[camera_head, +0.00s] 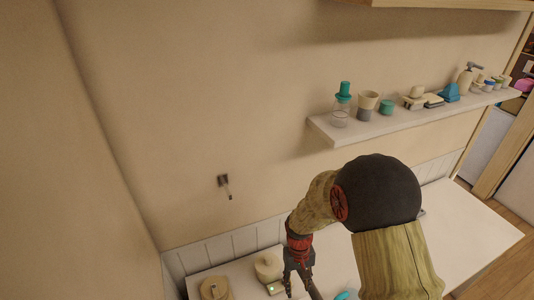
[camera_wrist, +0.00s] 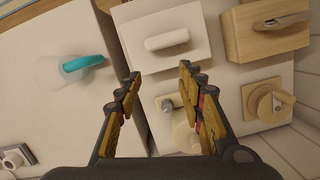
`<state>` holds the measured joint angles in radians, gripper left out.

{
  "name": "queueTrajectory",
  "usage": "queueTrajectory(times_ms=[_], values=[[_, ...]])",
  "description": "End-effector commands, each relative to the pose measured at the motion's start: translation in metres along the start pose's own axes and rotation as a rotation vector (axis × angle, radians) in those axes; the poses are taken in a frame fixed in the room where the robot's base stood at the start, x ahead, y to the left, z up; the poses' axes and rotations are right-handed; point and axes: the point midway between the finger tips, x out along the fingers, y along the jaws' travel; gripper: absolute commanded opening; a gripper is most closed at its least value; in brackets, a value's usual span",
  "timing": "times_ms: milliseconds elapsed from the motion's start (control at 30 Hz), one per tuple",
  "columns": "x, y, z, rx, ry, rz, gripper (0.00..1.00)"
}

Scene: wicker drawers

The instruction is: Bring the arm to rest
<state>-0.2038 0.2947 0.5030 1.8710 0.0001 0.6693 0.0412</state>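My gripper (camera_head: 299,284) hangs low over the white counter, pointing down at the end of my arm, in the head view. In the wrist view my gripper (camera_wrist: 157,82) has its two yellow-padded fingers spread wide apart. Nothing is held between them. The arm is bent above the counter and hides part of it in the head view. The exact gap between the fingertips and the surface below cannot be told.
Below the gripper are a white block with a handle (camera_wrist: 167,39), a teal-handled item (camera_wrist: 83,63), a wooden box (camera_wrist: 238,40) and a round wooden piece (camera_wrist: 266,106). A wall shelf (camera_head: 390,123) holds several bottles and jars. The counter's right part (camera_head: 480,235) looks clear.

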Motion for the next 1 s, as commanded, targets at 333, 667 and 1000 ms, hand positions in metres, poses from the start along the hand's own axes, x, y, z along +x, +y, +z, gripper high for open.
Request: queueTrajectory(times_ms=[333,667,1000], values=[[-0.092,0.021,0.066,0.021,0.097,-0.01,0.39],[-0.146,0.037,0.133,0.06,0.256,-0.012,0.39],[-0.176,0.051,0.188,0.117,0.496,-0.002,0.39]])
